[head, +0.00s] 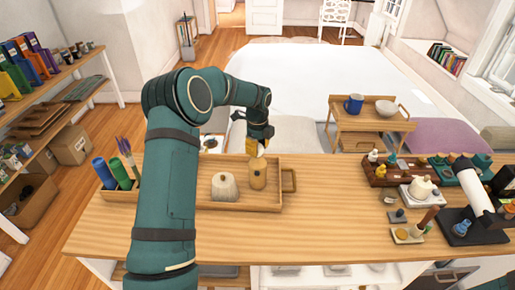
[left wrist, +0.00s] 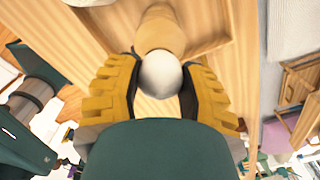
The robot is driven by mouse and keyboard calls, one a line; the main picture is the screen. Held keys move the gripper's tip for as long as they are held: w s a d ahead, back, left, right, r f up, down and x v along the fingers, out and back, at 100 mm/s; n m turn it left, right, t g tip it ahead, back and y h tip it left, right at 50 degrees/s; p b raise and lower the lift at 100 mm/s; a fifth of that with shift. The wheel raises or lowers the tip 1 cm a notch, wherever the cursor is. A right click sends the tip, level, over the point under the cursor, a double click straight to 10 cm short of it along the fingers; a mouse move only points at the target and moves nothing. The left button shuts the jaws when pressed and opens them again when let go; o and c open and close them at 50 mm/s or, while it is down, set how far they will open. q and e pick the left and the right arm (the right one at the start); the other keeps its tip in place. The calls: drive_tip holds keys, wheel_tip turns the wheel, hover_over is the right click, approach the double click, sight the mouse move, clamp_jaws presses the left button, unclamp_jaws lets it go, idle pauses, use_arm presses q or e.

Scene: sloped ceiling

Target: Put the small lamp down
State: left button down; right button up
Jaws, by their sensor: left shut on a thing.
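The small lamp (head: 258,176) has a round wooden body and a white globe on top. My left gripper (head: 261,138) is above it, fingers pointing down, shut around the globe. In the left wrist view the white globe (left wrist: 160,74) sits between the yellow fingers (left wrist: 160,85), with the wooden body (left wrist: 160,30) beyond it. The lamp is upright over the right part of a wooden tray (head: 270,205); I cannot tell whether its base touches the tray. My right gripper is not clearly seen.
A pale pot-like object (head: 224,186) stands left of the lamp in the tray. Green and blue cylinders (head: 112,172) are at the counter's left end. A crowded set of small items (head: 420,188) fills the right end. The counter (head: 330,210) is clear between.

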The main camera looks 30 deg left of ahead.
use_arm(q)
drive_tip(key=shift+f, duration=0.1)
drive_tip(key=shift+f, duration=0.1)
drive_tip(key=c, duration=0.5)
unclamp_jaws()
drive_tip(key=shift+c, duration=0.2)
wheel_tip(320, 180, up, 12)
